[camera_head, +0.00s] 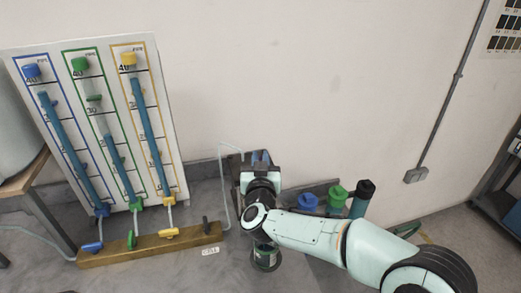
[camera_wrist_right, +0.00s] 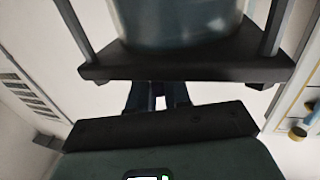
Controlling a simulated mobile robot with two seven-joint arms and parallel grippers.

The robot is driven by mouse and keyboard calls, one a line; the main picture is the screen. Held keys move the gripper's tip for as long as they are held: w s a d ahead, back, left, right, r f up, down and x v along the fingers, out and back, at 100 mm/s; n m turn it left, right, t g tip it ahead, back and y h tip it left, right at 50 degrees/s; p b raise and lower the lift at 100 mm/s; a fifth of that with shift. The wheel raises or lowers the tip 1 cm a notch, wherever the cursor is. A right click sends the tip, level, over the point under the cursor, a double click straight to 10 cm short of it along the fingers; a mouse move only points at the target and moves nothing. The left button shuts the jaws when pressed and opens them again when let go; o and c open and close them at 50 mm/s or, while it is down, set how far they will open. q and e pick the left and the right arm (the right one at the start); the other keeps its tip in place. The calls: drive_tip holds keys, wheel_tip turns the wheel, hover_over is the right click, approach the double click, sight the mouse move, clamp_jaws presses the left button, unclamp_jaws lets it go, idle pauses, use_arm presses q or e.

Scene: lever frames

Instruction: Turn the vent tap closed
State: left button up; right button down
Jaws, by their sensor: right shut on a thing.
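My right gripper (camera_head: 260,158) is at the middle of the head view, near the wall, with its fingers pointing away from me. In the right wrist view its two bluish fingers (camera_wrist_right: 160,98) are close together, shut on a small part between them that is mostly hidden. I take this part to be the vent tap; its handle and angle cannot be made out. Right by the fingers in that view is a black plate (camera_wrist_right: 185,66) with posts and a glass cylinder (camera_wrist_right: 178,20), apparently a cell. My left gripper is not in view.
A white board (camera_head: 165,130) with blue, green and yellow tubes stands at left. A bar (camera_head: 150,248) before it carries blue, green, yellow and black levers. A thin clear tube (camera_head: 223,180) rises beside my gripper. Blue (camera_head: 309,202) and green (camera_head: 338,195) capped containers stand right.

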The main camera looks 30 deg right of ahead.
drive_tip(key=m+g+h+p, duration=0.3)
drive_tip(key=m+g+h, duration=0.1)
drive_tip(key=g, duration=0.1)
drive_tip(key=m+g+h+p, duration=0.3)
drive_tip(key=m+g+h, duration=0.1)
drive_tip(key=m+g, duration=0.1)
drive_tip(key=shift+w+r+g+h, duration=0.2)
drive_tip(key=shift+g+h, duration=0.1)
drive_tip(key=shift+g, duration=0.3)
drive_tip(key=shift+m+g+p, duration=0.4)
drive_tip(key=shift+m+g, duration=0.1)
drive_tip(key=shift+g, duration=0.1)
drive_tip(key=m+g, duration=0.1)
drive_tip(key=g, duration=0.1)
drive_tip(key=shift+s+f+m+g+h, duration=0.1)
drive_tip(key=shift+m+g+h, duration=0.2)
drive_tip(key=shift+m+g, duration=0.1)
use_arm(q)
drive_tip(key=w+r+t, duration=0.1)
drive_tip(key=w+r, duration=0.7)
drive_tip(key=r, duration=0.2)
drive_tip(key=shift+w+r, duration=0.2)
use_arm(e)
drive_tip(key=shift+s+m+g, duration=0.1)
drive_tip(key=shift+m+g, duration=1.4)
drive_tip(key=shift+g, duration=1.1)
drive_tip(key=c, duration=1.2)
unclamp_jaws()
drive_tip(key=shift+o, duration=0.2)
drive_tip(key=shift+f, duration=0.1)
